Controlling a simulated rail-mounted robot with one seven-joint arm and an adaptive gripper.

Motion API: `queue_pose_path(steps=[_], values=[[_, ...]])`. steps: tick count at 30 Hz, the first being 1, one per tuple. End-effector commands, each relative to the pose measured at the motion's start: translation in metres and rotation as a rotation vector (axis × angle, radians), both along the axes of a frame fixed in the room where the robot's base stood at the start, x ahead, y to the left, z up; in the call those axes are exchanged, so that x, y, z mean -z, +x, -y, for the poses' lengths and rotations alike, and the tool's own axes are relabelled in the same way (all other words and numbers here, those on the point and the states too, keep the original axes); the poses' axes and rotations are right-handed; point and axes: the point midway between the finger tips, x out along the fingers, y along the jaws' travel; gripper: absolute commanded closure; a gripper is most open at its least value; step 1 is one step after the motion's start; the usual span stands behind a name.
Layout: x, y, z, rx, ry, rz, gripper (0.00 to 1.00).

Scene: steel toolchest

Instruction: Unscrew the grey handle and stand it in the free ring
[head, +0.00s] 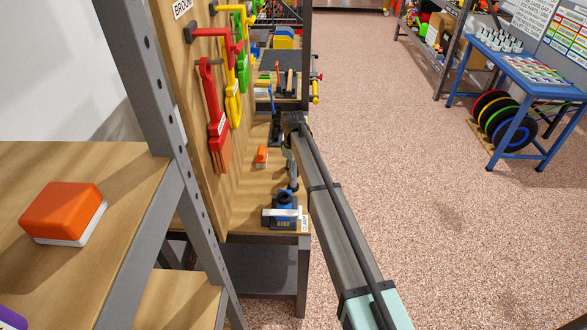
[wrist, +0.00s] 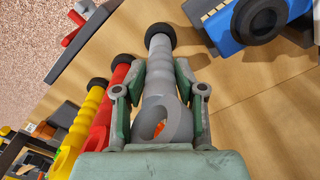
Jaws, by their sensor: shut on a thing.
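In the wrist view, the grey ribbed handle (wrist: 160,85) runs up between the two fingers of my gripper (wrist: 159,92). It has a hole at its near end and a black round piece at its far end. My gripper is shut on it, one finger on each side. A red handle (wrist: 103,103) and a yellow handle (wrist: 80,130) of similar shape, each with a black end, lie alongside to the left. In the head view my gripper (head: 292,178) is small, above the bench. I cannot tell whether the grey handle's far end is still fastened, and I cannot make out the free ring.
A blue device with a black round opening (wrist: 263,20) is at the upper right of the wrist view; a blue device (head: 284,210) also stands at the bench's front in the head view. Brushes (head: 214,110) hang left.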

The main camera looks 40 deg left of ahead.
Motion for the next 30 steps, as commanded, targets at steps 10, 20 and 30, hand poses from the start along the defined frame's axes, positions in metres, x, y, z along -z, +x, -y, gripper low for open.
queue_pose_path(steps=[10,20,30], values=[[0.003,0.0,0.0,0.0,0.0,0.0,0.31],[-0.002,0.0,0.0,0.0,0.001,0.001,0.31],[-0.057,0.0,-0.001,0.0,0.002,0.002,0.31]])
